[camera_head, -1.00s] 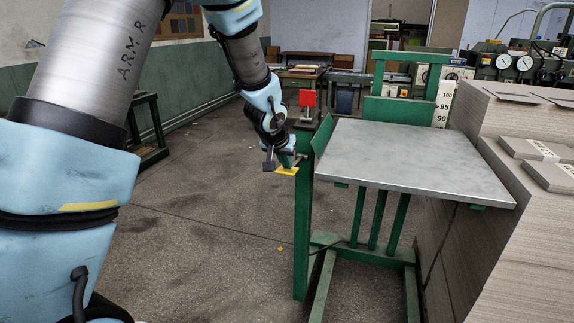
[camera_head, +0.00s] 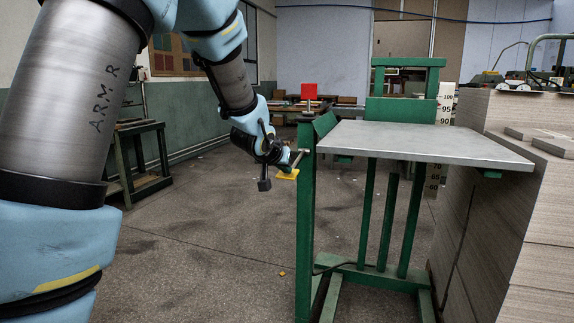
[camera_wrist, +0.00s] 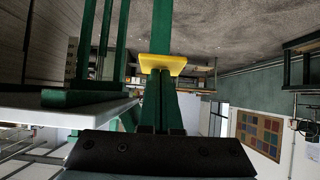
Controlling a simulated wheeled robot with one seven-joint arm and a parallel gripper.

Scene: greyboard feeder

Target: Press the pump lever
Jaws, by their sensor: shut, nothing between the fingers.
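The pump lever shows as a yellow pad (camera_head: 287,175) at the left side of the green lift table's post (camera_head: 305,230). In the wrist view the yellow pad (camera_wrist: 162,64) lies straight ahead of the fingertips. My gripper (camera_head: 292,165) is shut and empty, just above the pad in the head view. Its two fingers (camera_wrist: 161,78) are together and their tips overlap the pad's edge in the wrist view. I cannot tell whether they touch it. The lever's arm is largely hidden behind my gripper.
The table's grey top (camera_head: 420,143) juts out right of my gripper. Tall greyboard stacks (camera_head: 505,210) stand at the right. The floor (camera_head: 210,230) left of the post is mostly clear.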

